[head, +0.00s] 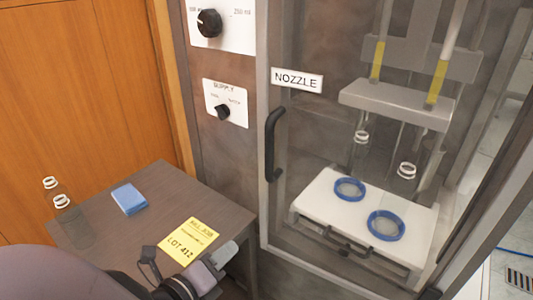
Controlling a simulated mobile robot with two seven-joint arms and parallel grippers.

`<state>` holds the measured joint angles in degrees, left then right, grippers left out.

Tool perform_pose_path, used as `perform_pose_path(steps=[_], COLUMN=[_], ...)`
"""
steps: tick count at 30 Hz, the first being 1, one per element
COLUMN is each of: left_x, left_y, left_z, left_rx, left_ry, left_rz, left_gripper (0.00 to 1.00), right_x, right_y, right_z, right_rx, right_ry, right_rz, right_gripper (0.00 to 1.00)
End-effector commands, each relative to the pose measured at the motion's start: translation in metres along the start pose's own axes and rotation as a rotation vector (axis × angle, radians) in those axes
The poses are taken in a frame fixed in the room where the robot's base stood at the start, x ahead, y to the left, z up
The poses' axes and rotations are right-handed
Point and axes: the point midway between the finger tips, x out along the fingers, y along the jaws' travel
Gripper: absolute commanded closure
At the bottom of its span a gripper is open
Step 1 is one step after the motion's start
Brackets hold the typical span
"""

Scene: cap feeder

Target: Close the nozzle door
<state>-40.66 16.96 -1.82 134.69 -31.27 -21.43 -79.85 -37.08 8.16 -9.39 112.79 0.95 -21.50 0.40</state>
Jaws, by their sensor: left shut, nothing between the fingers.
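The nozzle door is a clear panel in a grey metal frame (262,130) on the right side of the head view. A black vertical handle (272,145) is at its left side, and a white NOZZLE label (297,80) is near it. The door looks flush or nearly so; I cannot tell whether a small gap remains. My left gripper (226,252) is shut and empty, low in front of the cabinet, left of and below the handle, not touching it. My right gripper is not in view.
Behind the panel, glass bottles with white rings (407,170) and blue rings (386,225) stand at a white platform (325,205). Control knobs (209,23) are above.

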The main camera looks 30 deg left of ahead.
Motion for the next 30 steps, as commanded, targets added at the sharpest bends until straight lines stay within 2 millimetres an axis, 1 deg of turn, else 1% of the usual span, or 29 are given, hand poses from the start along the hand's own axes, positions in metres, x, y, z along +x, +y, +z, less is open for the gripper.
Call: perform_pose_path(steps=[1, 3, 6, 9, 12, 15, 20, 30], left_x=[-0.005, -0.010, -0.017, -0.023, -0.027, -0.028, -0.021, 0.010], left_y=[-0.018, -0.036, -0.059, -0.076, -0.086, -0.090, -0.091, -0.095], left_z=[0.016, 0.032, 0.051, 0.064, 0.071, 0.074, 0.075, 0.078], left_rx=[0.142, 0.346, 0.600, 0.793, 0.912, 0.967, 0.976, 0.972], left_ry=[-0.025, -0.064, -0.121, -0.169, -0.200, -0.216, -0.223, -0.221], left_rz=[-0.026, -0.056, -0.084, -0.099, -0.104, -0.107, -0.110, -0.110], left_gripper=[1.00, 1.00, 1.00, 1.00, 1.00, 1.00, 1.00, 1.00], right_x=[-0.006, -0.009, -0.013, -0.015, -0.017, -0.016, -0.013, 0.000], right_y=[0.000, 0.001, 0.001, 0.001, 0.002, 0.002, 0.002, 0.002], right_z=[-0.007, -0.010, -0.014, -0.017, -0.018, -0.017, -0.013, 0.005], right_rx=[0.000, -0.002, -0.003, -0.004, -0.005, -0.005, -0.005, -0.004], right_ry=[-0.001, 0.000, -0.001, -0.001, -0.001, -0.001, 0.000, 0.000], right_rz=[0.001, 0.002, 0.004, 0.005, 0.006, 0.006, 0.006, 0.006], right_gripper=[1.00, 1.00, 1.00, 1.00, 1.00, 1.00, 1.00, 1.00])
